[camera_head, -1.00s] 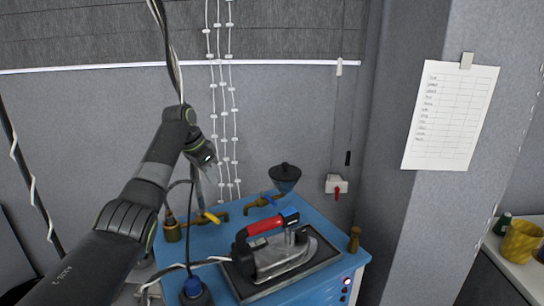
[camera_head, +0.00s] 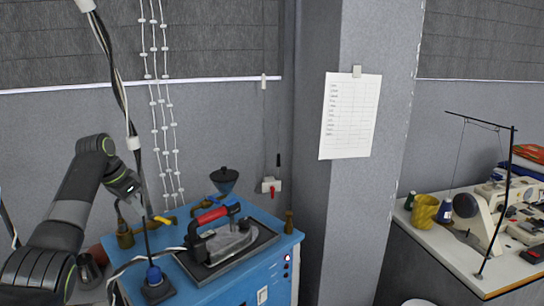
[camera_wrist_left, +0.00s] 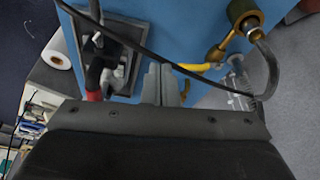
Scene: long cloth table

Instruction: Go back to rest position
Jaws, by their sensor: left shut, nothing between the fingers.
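My left arm comes in from the left in the head view, bent at the elbow. Its gripper (camera_head: 142,207) points down in front of the left side of the blue ironing station (camera_head: 240,278). In the left wrist view the two grey fingers (camera_wrist_left: 160,85) are together with nothing between them, above the blue top. The iron (camera_head: 228,240) with a red handle sits on its dark pad, to the right of the gripper and apart from it. My right gripper is not in view.
Brass valves and a dark funnel (camera_head: 223,178) stand at the station's back. Cables hang near my left arm. A grey pillar with a paper sheet (camera_head: 349,116) stands right of the station.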

